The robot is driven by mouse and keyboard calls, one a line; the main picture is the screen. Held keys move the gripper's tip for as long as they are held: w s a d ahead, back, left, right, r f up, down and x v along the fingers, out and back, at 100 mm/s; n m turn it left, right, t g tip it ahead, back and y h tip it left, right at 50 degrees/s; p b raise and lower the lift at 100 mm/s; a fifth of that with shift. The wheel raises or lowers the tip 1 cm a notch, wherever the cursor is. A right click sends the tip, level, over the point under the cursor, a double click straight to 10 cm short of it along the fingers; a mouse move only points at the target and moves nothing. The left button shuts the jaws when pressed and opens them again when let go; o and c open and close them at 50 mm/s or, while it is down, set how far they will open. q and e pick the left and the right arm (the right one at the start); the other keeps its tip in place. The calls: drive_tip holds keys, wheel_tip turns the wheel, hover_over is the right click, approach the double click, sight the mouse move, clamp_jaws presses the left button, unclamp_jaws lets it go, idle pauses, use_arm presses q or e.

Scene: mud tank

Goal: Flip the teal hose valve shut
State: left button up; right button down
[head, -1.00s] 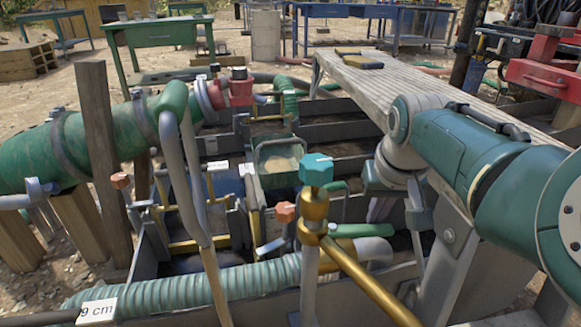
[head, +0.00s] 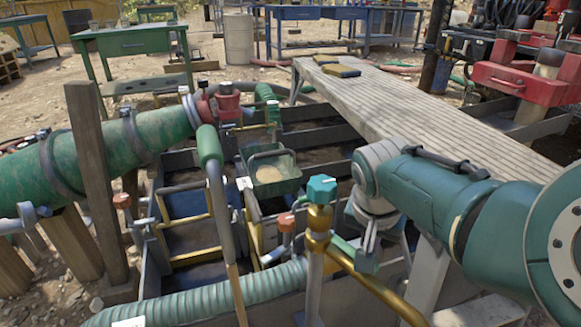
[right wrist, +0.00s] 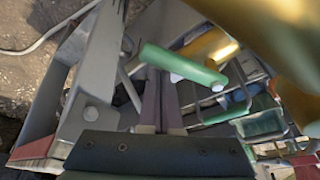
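A brass valve stands on an upright grey pipe at the middle front, with a teal faceted knob (head: 321,189) on top. Just right of its body is a green lever handle (head: 345,246), partly hidden by my arm. In the right wrist view a green lever (right wrist: 182,67) lies across, just beyond the fingertips, with brass piping beside it. My right gripper (right wrist: 160,75) has its two slim fingers close together with nothing seen between them. Whether the tips touch the lever I cannot tell. My left gripper is in no view.
A ribbed teal hose (head: 215,292) runs along the front. Orange-knobbed valves (head: 286,222) stand left of the brass one. A pole with a green grip (head: 209,146) rises in front of the tank. A green tray (head: 270,190) and wooden plank (head: 400,105) lie behind.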

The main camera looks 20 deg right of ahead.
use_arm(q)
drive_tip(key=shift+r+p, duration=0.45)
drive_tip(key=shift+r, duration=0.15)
use_arm(e)
drive_tip(key=shift+s+a, duration=0.2)
drive_tip(key=shift+a, duration=0.3)
drive_tip(key=shift+s+a, duration=0.2)
drive_tip(key=shift+a, duration=0.3)
drive_tip(key=shift+f, duration=0.1)
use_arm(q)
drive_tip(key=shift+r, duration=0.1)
